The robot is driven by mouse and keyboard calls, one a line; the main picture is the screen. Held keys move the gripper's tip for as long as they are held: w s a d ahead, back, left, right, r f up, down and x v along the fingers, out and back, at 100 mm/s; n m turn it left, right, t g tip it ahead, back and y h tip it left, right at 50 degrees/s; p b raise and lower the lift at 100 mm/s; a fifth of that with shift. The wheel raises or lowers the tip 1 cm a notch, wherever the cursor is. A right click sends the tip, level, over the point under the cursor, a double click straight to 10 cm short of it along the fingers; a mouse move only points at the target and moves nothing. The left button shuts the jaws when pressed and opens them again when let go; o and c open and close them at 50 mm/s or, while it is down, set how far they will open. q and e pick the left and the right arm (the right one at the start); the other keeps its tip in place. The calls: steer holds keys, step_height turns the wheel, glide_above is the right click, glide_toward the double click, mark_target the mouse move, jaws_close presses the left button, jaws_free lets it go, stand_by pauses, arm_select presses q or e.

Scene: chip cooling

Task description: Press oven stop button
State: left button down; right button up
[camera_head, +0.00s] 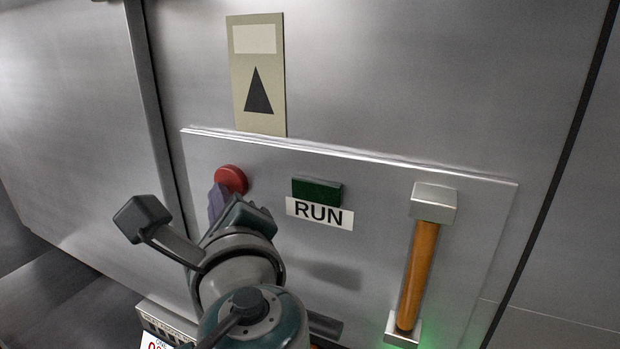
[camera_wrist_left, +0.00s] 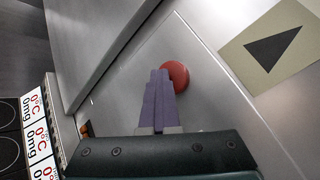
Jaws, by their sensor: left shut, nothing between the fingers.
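The red round stop button (camera_head: 231,179) sits at the left of the oven's metal control panel (camera_head: 370,180). It also shows in the left wrist view (camera_wrist_left: 175,76). My left gripper (camera_head: 216,197) is shut and empty, its purple fingers together. In the left wrist view the fingertips (camera_wrist_left: 160,76) are at the button's left edge and overlap it in the picture; I cannot tell whether they touch it. The gripper and arm hide the panel below the button. My right gripper is not in view.
A green button (camera_head: 317,191) over a RUN label (camera_head: 320,214) sits right of the red button. A handle with an orange-brown grip (camera_head: 418,270) stands at the panel's right. A plate with a black triangle (camera_head: 257,75) is above. Numbered displays (camera_wrist_left: 36,130) show at lower left.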

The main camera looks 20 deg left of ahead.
arm_select(q)
steer(key=shift+s+a+p, duration=0.15)
steer(key=shift+s+p, duration=0.6)
steer(key=shift+s, duration=0.75)
steer(key=shift+s+a+p, duration=0.1)
steer(key=shift+s+p, duration=0.6)
steer(key=shift+s, duration=0.75)
